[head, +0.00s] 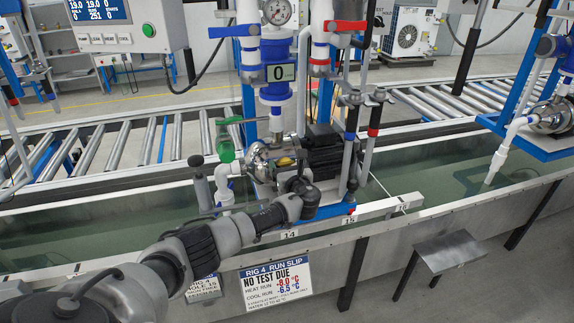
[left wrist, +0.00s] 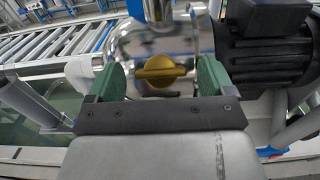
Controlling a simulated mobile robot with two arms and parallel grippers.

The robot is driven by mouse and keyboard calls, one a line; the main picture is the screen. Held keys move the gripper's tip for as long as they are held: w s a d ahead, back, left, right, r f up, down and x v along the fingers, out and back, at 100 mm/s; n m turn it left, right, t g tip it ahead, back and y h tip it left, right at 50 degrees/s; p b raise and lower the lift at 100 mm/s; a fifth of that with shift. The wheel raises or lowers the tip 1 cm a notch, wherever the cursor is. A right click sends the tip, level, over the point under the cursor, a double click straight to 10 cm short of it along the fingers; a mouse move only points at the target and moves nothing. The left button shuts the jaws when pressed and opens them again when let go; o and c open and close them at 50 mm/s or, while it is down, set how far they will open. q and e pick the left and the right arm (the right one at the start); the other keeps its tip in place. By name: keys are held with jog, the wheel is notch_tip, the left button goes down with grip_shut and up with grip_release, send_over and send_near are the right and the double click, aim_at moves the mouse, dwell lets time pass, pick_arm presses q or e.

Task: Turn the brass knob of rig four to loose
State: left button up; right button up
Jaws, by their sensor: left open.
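The brass knob (left wrist: 160,72) sits on the front of the shiny pump housing (left wrist: 125,45), and its grip bar lies nearly level in the left wrist view. In the head view only a small yellow part of the knob (head: 286,161) shows above my arm. My left gripper (left wrist: 161,80) is open, with one green finger pad on each side of the knob and a gap to it on both sides. Whether the pads reach as deep as the knob I cannot tell. In the head view its fingers are hidden behind my wrist. My right gripper is not in view.
A black motor (head: 322,150) stands right of the pump housing, with pipes close around it. A green-bodied fitting (head: 226,150) is to the left. The rig 4 run slip (head: 275,283) hangs on the trough front. A small metal stool (head: 447,252) stands at right.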

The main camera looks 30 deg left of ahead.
pick_arm(q)
jog(key=shift+w+a, duration=0.25)
jog(key=shift+c, duration=0.5)
jog(key=c, duration=0.8)
